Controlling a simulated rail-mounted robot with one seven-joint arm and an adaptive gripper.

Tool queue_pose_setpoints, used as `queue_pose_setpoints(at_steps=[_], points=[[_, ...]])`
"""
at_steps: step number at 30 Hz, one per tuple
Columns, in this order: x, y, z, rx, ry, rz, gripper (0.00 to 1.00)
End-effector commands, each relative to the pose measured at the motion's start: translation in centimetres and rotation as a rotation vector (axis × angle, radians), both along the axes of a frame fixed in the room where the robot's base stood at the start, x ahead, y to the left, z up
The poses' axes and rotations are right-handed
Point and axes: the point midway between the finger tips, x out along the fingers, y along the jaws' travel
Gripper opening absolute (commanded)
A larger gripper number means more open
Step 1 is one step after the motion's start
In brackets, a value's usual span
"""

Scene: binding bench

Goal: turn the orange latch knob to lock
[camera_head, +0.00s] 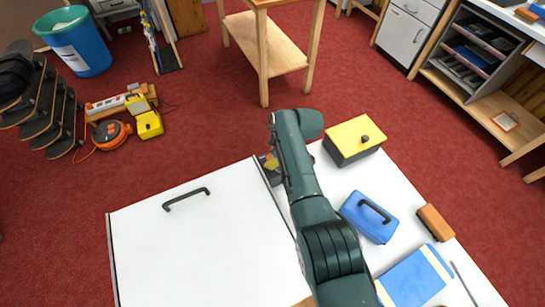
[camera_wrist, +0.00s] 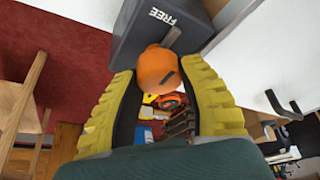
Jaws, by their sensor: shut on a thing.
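A white panel (camera_head: 215,250) with a black handle (camera_head: 187,198) lies left of my arm. Red floor lies beyond.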

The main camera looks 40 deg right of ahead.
Motion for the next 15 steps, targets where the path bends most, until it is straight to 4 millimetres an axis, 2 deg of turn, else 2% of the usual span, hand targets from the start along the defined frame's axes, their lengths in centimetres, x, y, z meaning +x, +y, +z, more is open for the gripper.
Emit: queue_pose_setpoints(at_steps=[8,15], points=[[-0.07,0.11,-0.03,0.001,0.001,-0.053,0.05],[-0.12,0.22,0.08,0.002,0.003,-0.2,0.05]])
